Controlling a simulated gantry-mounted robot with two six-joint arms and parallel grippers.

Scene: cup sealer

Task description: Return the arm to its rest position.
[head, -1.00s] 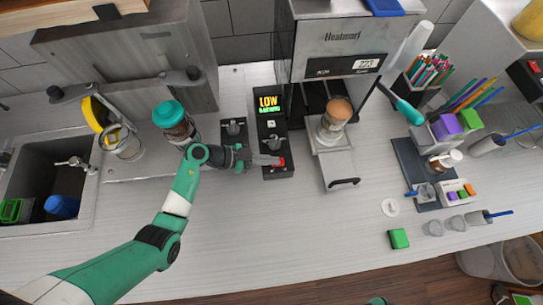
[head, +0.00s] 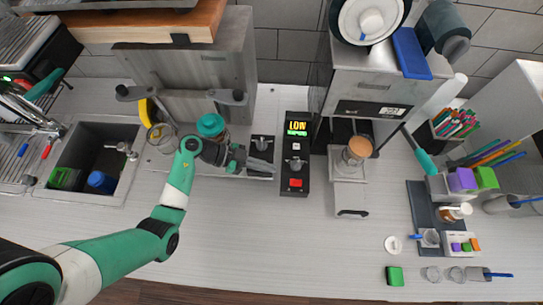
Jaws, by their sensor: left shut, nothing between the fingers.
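My left arm comes in from the left over the counter. Its gripper (head: 260,168) is shut and empty, a little left of the black control box (head: 294,160) with the lit LOW display and red button (head: 296,183). The fingers do not touch the box. The cup sealer (head: 372,95) stands to the right of the box, with a cup (head: 356,151) with a brown top on its pulled-out tray (head: 349,194). My right gripper does not show.
A teal-lidded jar (head: 210,126) stands close behind the left arm's wrist. A sink (head: 85,160) is at the left. Pens, a dark mat (head: 426,205) and a green block (head: 394,276) are at the right. The front middle counter is clear.

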